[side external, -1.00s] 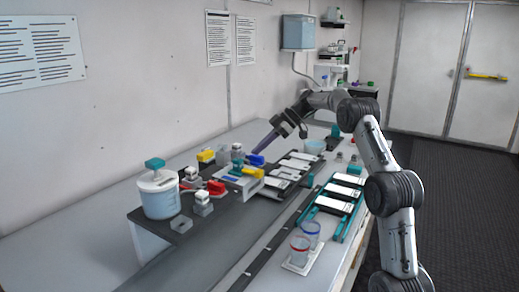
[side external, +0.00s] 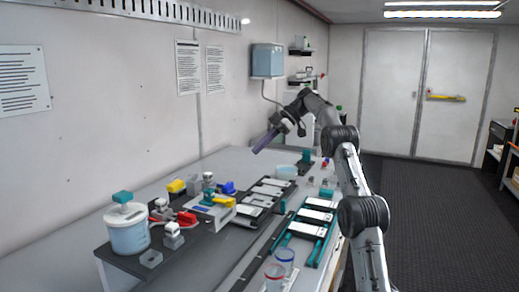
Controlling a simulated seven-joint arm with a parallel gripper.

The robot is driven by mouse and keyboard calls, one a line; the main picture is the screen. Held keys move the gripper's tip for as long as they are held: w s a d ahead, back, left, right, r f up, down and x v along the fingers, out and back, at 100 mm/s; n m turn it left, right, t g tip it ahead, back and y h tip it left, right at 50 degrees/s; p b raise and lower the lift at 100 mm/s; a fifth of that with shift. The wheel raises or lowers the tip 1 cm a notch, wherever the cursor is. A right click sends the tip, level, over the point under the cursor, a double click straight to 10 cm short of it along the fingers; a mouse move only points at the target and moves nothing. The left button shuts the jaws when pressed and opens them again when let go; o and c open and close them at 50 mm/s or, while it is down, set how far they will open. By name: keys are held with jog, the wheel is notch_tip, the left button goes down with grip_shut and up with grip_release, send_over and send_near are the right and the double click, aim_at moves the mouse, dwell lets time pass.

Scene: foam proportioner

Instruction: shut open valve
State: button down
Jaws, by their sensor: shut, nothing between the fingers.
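My gripper (side external: 261,145), with long purple fingers, is shut and empty. It is in the air above the back of the bench, pointing down and left, apart from everything. The foam proportioner's valves stand on a dark raised panel at the left. I see a red handle (side external: 187,219), a yellow handle (side external: 176,186), a blue handle (side external: 228,188) and another yellow handle (side external: 224,201) on a white block. They are small here, and I cannot tell which valve is open.
A white tank with a teal cap (side external: 128,232) stands at the panel's left end. White cards in dark and teal racks (side external: 312,216) lie right of the valves. Two clear cups (side external: 284,258) stand at the front. A pale bowl (side external: 287,172) sits toward the back.

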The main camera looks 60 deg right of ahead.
jog(key=s+a+f+m+t+h, duration=0.3)
jog(key=s+a+m+h, duration=0.3)
jog(key=s+a+m, duration=0.25)
send_near(232, 188)
notch_tip(232, 188, down, 3)
jog(key=w, duration=0.3)
jog(key=shift+w+f+n, duration=0.35)
jog(key=shift+w, duration=0.5)
